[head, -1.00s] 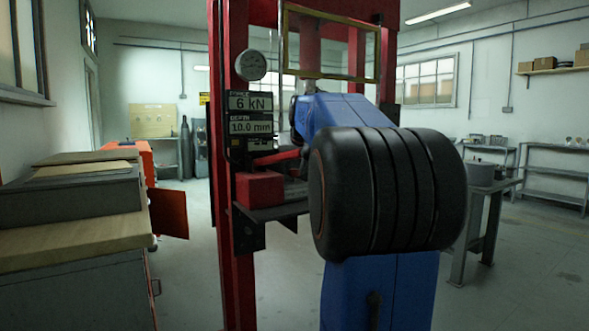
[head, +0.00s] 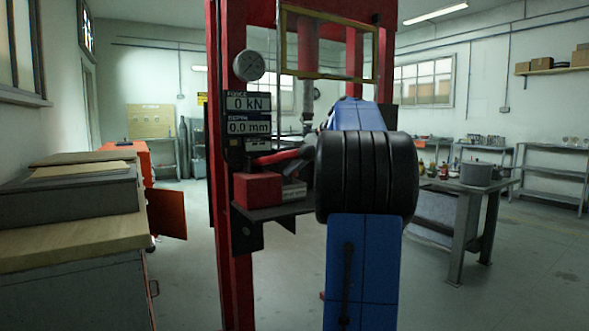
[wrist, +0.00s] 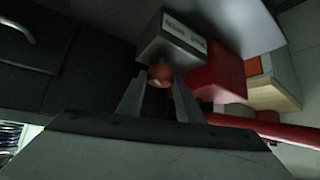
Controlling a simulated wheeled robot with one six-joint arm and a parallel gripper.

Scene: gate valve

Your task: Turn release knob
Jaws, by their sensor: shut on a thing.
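The release knob (wrist: 160,75) is a small orange-red round piece on the end of a grey labelled block (wrist: 172,38), seen in the wrist view. My gripper (wrist: 159,82) has its two grey fingers shut on it, one on each side. The grey block (head: 294,191) shows there on the press shelf, beside a red block (head: 257,189). The press display (head: 249,115) reads 0 kN and 0.0 mm, below a round gauge (head: 249,65).
The red press frame (head: 227,160) stands in front of me. A red bar (head: 277,157) runs above its shelf. Open floor lies between.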

